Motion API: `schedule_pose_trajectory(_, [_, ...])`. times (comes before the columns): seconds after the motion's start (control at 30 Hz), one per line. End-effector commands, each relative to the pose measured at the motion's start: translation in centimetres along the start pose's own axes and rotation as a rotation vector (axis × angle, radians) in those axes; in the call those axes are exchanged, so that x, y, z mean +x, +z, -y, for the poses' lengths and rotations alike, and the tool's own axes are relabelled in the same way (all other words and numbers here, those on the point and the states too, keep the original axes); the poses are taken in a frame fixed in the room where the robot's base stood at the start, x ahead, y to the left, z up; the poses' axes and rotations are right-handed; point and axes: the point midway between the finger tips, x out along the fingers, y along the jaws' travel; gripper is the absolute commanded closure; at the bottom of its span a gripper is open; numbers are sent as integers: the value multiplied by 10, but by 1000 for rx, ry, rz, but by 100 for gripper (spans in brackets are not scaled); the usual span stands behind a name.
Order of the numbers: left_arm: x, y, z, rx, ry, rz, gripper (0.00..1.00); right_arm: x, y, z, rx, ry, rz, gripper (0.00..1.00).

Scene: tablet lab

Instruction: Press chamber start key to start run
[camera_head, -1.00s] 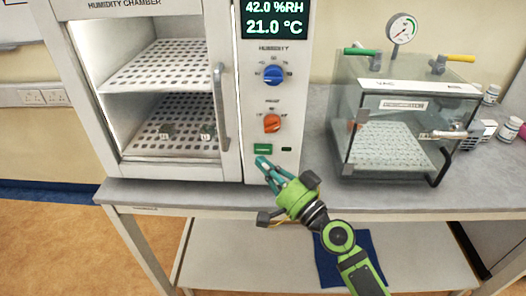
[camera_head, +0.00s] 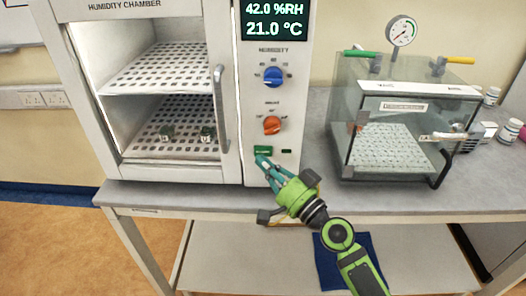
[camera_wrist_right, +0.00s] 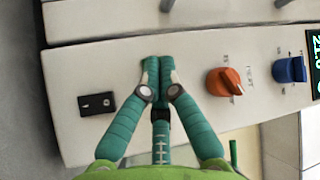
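The humidity chamber (camera_head: 226,165) stands on the bench with a control panel on its right side. Its green start key (camera_head: 263,151) is low on the panel, below the orange knob (camera_head: 272,125). My right gripper (camera_head: 261,160) has its teal fingers together, with the tips at the key's lower edge. In the right wrist view the closed fingertips (camera_wrist_right: 151,64) are against or very near the panel and hide the key. I cannot tell whether the key is pushed in. A small dark rectangle (camera_head: 287,151) sits right of the key. My left gripper is not in view.
A blue knob (camera_head: 273,76) and a lit display (camera_head: 275,20) are higher on the panel. The chamber door handle (camera_head: 220,108) is left of it. A clear vacuum box (camera_head: 392,175) stands to the right, with small bottles (camera_head: 509,130) beyond. Bare bench lies between.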

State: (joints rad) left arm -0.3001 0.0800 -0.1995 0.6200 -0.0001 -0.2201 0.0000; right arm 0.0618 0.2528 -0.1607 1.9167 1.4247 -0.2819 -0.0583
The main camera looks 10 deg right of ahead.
Motion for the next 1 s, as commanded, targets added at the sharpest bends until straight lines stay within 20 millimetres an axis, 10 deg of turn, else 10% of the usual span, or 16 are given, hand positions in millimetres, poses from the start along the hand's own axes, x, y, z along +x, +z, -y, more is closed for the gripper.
schedule_pose_trajectory(1.0, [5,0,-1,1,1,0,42,6,-4,-4,0,0,0,100])
